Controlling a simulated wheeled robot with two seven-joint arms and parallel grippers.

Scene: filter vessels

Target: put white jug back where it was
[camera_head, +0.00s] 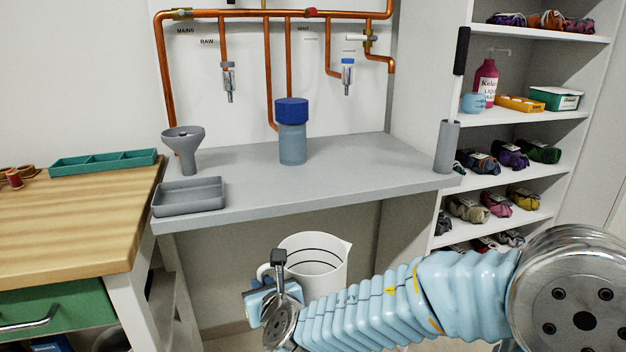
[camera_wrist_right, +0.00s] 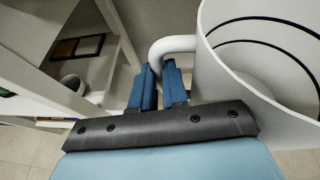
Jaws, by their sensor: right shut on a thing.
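The white jug (camera_head: 318,262) is upright with black lines inside, in front of and below the front edge of the grey bench (camera_head: 330,195). My right gripper (camera_head: 270,270) is at the jug's left side. In the right wrist view, the blue fingers of the right gripper (camera_wrist_right: 158,88) are shut on the jug's handle (camera_wrist_right: 172,45), and the jug's open body (camera_wrist_right: 230,70) is to the right. The jug's lower part is partly hidden by my right arm in the head view. My left gripper is not in view.
On the bench stand a blue-capped filter vessel (camera_head: 292,135), a grey funnel (camera_head: 183,145), a grey tray (camera_head: 189,196) and a grey holder (camera_head: 447,147). A wooden worktop (camera_head: 80,225) is left, a shelf unit (camera_head: 545,125) right. The bench's front right is clear.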

